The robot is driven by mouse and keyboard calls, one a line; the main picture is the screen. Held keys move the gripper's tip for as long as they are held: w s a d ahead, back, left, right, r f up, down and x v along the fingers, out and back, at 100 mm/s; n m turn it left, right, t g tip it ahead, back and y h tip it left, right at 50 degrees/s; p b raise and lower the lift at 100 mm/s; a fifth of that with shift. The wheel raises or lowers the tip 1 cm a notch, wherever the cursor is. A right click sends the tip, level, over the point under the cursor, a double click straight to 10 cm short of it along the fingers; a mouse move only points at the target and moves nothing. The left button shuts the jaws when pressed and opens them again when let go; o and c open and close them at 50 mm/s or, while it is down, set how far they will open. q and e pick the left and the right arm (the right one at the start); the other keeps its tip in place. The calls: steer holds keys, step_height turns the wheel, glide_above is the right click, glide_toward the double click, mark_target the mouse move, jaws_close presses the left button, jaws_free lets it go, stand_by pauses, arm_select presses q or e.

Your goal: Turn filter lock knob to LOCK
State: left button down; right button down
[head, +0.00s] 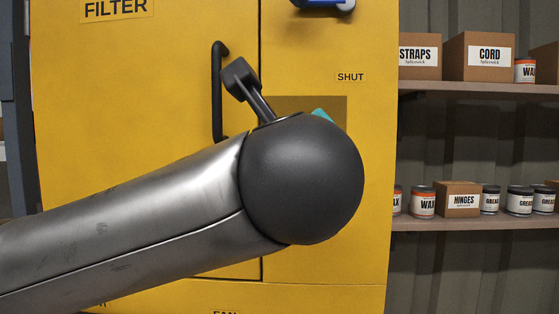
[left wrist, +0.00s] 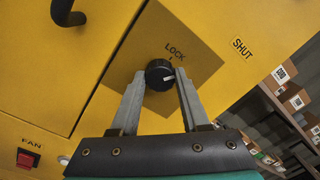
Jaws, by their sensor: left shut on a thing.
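The filter lock knob (left wrist: 159,74) is small, round and black, on a darker square plate (left wrist: 190,35) of the yellow cabinet. Its white pointer faces right in the left wrist view, below and to the side of the short tick under the LOCK label (left wrist: 175,52). My left gripper (left wrist: 161,82) is shut on the knob, one grey finger on each side. In the head view my left arm hides the knob and most of the plate (head: 290,103). My right gripper is not in view.
A black vertical door handle (head: 217,90) stands left of the plate on the yellow cabinet (head: 130,110). A SHUT label (head: 350,77) is above the plate. A red FAN switch (left wrist: 27,159) sits at lower left. Shelves (head: 470,88) with boxes and cans are at the right.

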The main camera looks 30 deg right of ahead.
arm_select(q)
steer(key=shift+n+t+b, duration=0.3)
steer(key=shift+n+b, duration=1.6)
steer(key=shift+n, duration=1.9)
steer(key=shift+c, duration=1.9)
jaws_free()
steer(key=shift+f, duration=0.1)
